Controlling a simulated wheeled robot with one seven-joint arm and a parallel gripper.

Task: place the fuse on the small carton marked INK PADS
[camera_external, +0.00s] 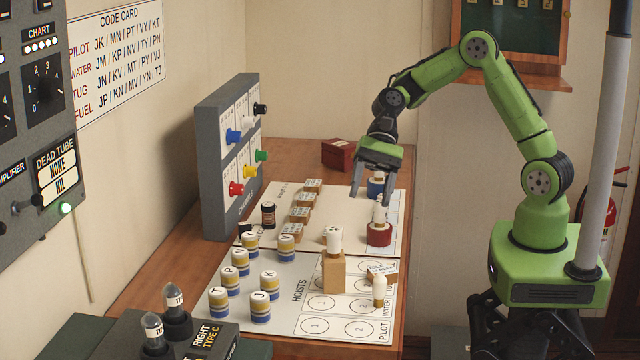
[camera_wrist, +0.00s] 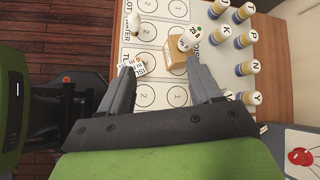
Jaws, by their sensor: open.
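A white cylinder that looks like the fuse (camera_external: 334,240) stands upright on top of a tan carton (camera_external: 333,273) on the hoists sheet. The wrist view shows the same fuse (camera_wrist: 194,34) on the carton (camera_wrist: 177,55), ahead of the right finger. The carton's print cannot be read, so I cannot confirm INK PADS. My gripper (camera_external: 372,192) is open and empty, above the far right part of the table, behind and apart from the carton. In the wrist view my gripper (camera_wrist: 160,67) has its fingers spread wide with nothing between them.
Several banded lettered pieces (camera_external: 261,310) stand left of the carton. A small white piece with a tan foot (camera_external: 379,290) and a lettered tan block (camera_external: 383,270) are right of it. Red (camera_external: 379,236) and blue pots are near my gripper. A grey switch panel (camera_external: 215,165) stands left.

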